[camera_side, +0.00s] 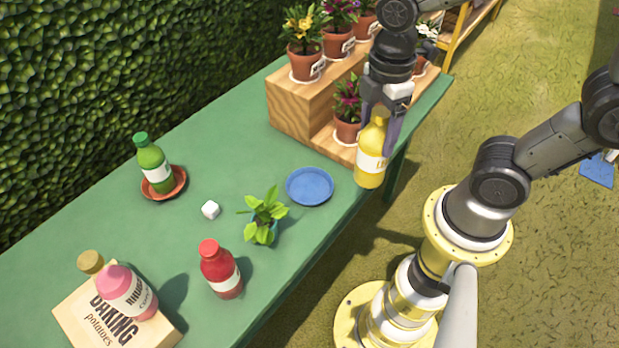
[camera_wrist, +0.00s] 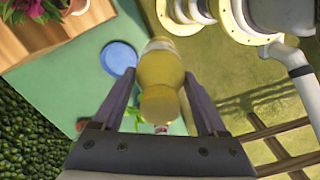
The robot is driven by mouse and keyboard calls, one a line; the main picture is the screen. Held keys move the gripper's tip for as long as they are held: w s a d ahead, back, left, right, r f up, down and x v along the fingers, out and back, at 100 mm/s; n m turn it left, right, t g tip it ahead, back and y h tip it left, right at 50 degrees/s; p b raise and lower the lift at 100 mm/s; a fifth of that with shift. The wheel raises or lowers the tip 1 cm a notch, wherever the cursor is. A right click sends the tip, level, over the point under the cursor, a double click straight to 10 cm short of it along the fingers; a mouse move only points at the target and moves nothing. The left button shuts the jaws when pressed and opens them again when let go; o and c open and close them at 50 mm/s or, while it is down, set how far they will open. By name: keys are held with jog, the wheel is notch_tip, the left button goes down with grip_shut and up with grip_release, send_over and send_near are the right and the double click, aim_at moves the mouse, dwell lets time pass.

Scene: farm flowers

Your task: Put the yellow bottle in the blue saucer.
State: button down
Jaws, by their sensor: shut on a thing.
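The yellow bottle (camera_side: 371,155) with a white label is upright at the right edge of the green table in the side view. My gripper (camera_side: 380,118) points down over it and is shut on its upper part. In the wrist view the yellow bottle (camera_wrist: 160,82) is between the two fingers of my gripper (camera_wrist: 165,105). Whether its base touches the table is hard to tell. The blue saucer (camera_side: 310,186) lies empty on the table, left of the bottle. It also shows in the wrist view (camera_wrist: 119,59).
A wooden step stand (camera_side: 293,108) with potted flowers is behind the saucer. A green bottle (camera_side: 152,160) stands in a red saucer (camera_side: 168,190). A pink bottle (camera_side: 127,291) is on a box.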

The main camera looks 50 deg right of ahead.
jog(key=w+a+f, duration=0.1)
jog(key=w+f, duration=1.1)
jog(key=w, duration=0.2)
jog(key=shift+a+f, duration=0.3)
jog(key=shift+f, duration=0.15)
grip_release()
